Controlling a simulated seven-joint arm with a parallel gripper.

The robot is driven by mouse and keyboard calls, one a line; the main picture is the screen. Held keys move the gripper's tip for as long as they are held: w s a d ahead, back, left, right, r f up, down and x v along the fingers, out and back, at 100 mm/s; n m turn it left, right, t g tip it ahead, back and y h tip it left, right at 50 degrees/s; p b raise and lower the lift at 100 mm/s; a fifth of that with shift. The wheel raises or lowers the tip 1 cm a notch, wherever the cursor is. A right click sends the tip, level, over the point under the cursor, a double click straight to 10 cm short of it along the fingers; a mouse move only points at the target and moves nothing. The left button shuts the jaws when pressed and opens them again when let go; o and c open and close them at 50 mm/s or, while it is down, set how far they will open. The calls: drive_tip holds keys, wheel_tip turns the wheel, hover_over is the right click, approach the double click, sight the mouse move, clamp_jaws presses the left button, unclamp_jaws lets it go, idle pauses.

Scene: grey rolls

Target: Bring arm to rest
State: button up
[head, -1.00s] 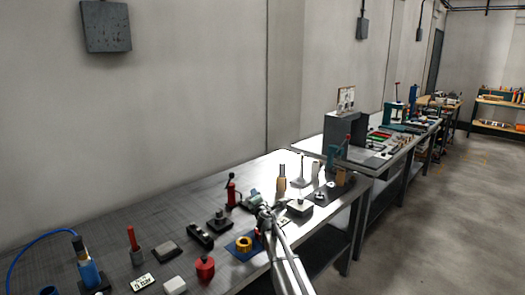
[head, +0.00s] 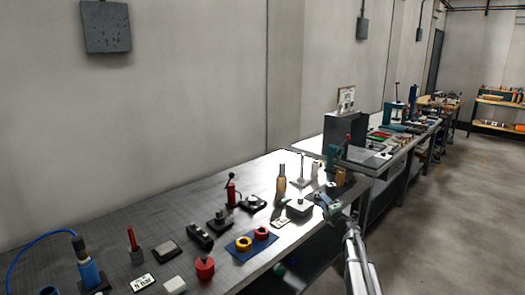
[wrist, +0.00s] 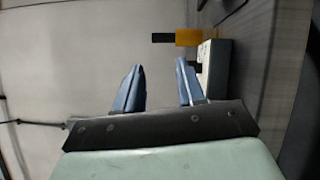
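My gripper (head: 325,203) is at the end of my arm, over the right front part of the workbench in the head view, close to a pale block with a thin post (head: 300,206). The wrist view shows its two blue fingers (wrist: 158,80) spread apart with an empty gap between them. A light grey block (wrist: 216,68) and an orange piece with a dark end (wrist: 188,37) lie beyond the right finger there; I cannot tell whether the finger touches the block.
An amber bottle (head: 281,186), a red-handled clamp (head: 231,194) and a red weight (head: 205,267) stand on the bench. Open floor (head: 450,220) lies to the right.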

drive_tip(key=s+d+f+m+g+h, duration=0.15)
drive_tip(key=s+f+m+h, duration=0.35)
drive_tip(key=f, duration=0.6)
drive_tip(key=s+d+f+m+g+h, duration=0.1)
drive_tip(key=s+f+m+g+h, duration=0.1)
drive_tip(key=s+f+m, duration=0.65)
drive_tip(key=s+a+f+m+g+h, duration=0.25)
drive_tip(key=s+f+g, duration=0.45)
drive_tip(key=s+f, duration=1.15)
drive_tip(key=s+a+f+m+g, duration=0.1)
drive_tip(key=s+f+g, duration=0.1)
drive_tip(key=s+f, duration=0.35)
drive_tip(key=s+a+f+m+g+y, duration=0.1)
drive_tip(key=s+a+f+m+g, duration=0.15)
drive_tip(key=s, duration=0.65)
drive_tip(key=s+f+m+g, duration=0.1)
drive_tip(key=s+f+g, duration=0.2)
drive_tip(key=s, duration=0.5)
drive_tip(key=s+a+r+m+g+y, duration=0.1)
drive_tip(key=s+a+g, duration=0.2)
drive_tip(key=s, duration=0.8)
drive_tip(key=s+a+m+g+y, duration=0.1)
drive_tip(key=s+a+m+g, duration=0.1)
drive_tip(key=s, duration=1)
drive_tip(key=shift+s+a+r+g+y, duration=0.3)
drive_tip(key=shift+a+r+g+y, duration=0.1)
drive_tip(key=shift+a+g, duration=0.5)
